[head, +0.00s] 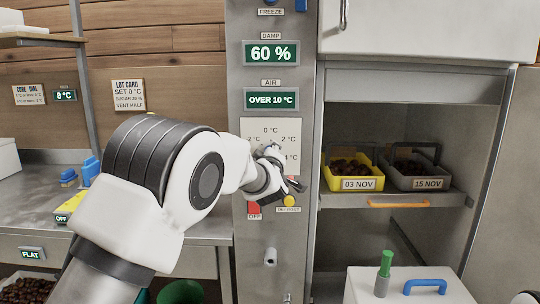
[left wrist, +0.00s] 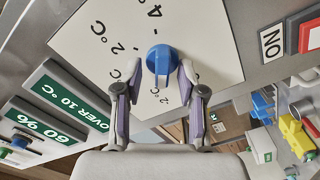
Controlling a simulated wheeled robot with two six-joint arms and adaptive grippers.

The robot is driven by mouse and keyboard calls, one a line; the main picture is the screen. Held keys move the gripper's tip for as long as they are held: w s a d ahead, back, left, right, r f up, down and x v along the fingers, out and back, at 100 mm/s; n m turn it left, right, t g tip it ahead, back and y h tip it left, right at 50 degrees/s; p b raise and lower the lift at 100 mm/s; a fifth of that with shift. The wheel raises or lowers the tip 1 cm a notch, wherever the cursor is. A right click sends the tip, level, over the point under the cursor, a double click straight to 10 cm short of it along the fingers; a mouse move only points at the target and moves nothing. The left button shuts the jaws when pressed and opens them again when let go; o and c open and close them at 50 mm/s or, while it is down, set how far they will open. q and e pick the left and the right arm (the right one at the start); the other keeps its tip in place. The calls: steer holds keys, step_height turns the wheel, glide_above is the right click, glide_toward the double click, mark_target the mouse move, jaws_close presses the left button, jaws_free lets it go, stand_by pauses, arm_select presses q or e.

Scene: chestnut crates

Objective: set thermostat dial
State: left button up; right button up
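The blue thermostat dial (left wrist: 161,60) sits on a white plate (left wrist: 85,42) with printed temperature marks. My left gripper (left wrist: 160,72) is open around the dial, one finger on each side. A gap shows at the left finger; whether the right finger touches is unclear. In the head view my left gripper (head: 277,170) is at the plate (head: 257,129), hiding most of the dial. The plate reads 0 °C at the top. The dial's pointing direction cannot be told. A lot card (head: 129,95) on the wall reads SET 0 °C. My right gripper is not in view.
Above the plate are the AIR display (head: 272,99) reading OVER 10 °C and the DAMP display (head: 271,53) reading 60 %. Chestnut crates (head: 357,184) stand on the right shelf.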

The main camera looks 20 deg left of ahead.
arm_select(q)
steer(key=shift+f, duration=0.1)
steer(key=v, duration=1.2)
